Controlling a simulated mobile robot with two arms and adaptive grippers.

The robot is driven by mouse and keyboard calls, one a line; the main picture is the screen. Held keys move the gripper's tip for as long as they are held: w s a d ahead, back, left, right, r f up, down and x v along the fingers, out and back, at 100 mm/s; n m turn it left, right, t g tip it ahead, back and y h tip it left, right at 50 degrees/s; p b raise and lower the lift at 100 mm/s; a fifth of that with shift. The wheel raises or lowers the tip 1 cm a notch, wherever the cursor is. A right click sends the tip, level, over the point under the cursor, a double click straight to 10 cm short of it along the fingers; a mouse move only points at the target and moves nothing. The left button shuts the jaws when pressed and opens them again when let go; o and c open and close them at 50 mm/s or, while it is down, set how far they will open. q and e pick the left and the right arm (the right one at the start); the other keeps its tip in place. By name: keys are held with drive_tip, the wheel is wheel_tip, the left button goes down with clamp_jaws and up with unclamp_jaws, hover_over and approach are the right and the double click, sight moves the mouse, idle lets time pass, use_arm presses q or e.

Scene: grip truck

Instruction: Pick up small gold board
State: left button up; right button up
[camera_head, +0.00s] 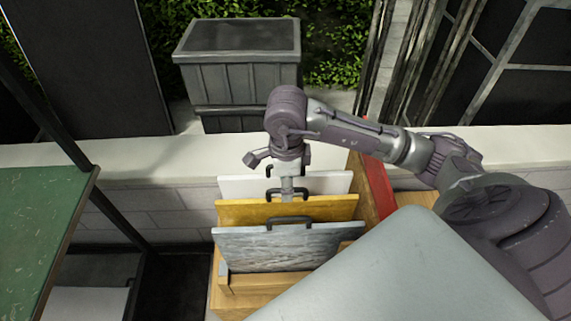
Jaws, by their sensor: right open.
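The gold board (240,212) stands upright in a wooden rack (255,287), between a white board (238,186) behind it and a grey streaked board (280,250) in front. A dark handle is on the top edge of each board. My right gripper (288,196) points down over the rack, around the gold board's top edge and handle. It is open. I cannot tell whether its fingers touch the handle. The lower part of the gold board is hidden by the grey board. My left gripper is not in view.
A dark grey bin (238,65) stands behind the pale wall ledge (150,153). A green board (40,230) on a dark frame is at the left. A red strip (379,190) runs along the rack's right side. The grey board stands close in front of the gold one.

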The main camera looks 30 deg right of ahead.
sight(286, 204)
wheel_tip(286, 204, down, 3)
drive_tip(key=shift+f, duration=0.1)
drive_tip(key=f+p, duration=0.2)
drive_tip(key=f, duration=0.1)
drive_tip(key=shift+w+d, duration=0.1)
drive_tip(key=shift+w, duration=0.1)
wheel_tip(286, 204, down, 4)
drive_tip(key=shift+w+r+p, duration=0.1)
drive_tip(key=shift+r+p, duration=0.1)
drive_tip(key=shift+p, duration=0.2)
drive_tip(key=shift+d, duration=0.1)
drive_tip(key=c, duration=0.8)
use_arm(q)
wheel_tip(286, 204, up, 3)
use_arm(e)
clamp_jaws()
